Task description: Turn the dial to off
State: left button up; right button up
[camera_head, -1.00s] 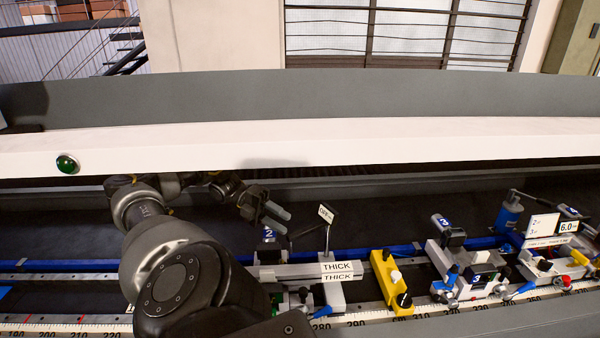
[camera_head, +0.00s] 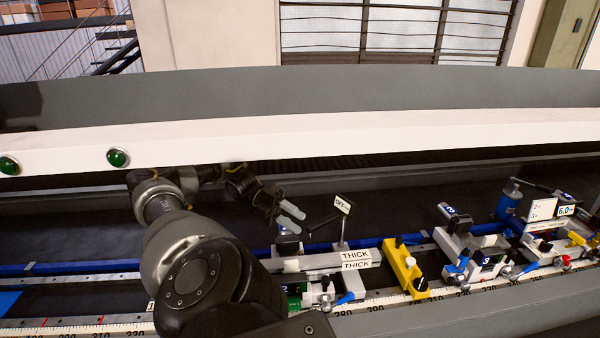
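A small white sign reading OFF (camera_head: 343,205) stands on a thin post above a fixture with THICK labels (camera_head: 356,260). A dark lever-like part (camera_head: 322,223) sits just left of the post; I cannot tell for sure whether it is the dial. My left gripper (camera_head: 291,218) hangs left of the sign and the dark part, with its two pale grey fingers pointing right. The fingers are a little apart, with nothing visible between them. It appears clear of the sign. My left forearm hides part of the fixture's left side. My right gripper is not in view.
A yellow block (camera_head: 405,268) and more fixtures with blue levers (camera_head: 472,262) stand to the right on the ruled rail. A white beam (camera_head: 400,130) with green buttons (camera_head: 118,158) runs across behind. The dark bed (camera_head: 400,205) behind the fixtures is mostly clear.

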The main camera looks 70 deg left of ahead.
aim_at(346, 206)
jog(key=k, duration=0.65)
jog(key=u, duration=0.9)
jog(key=i, duration=0.5)
jog(key=u, duration=0.05)
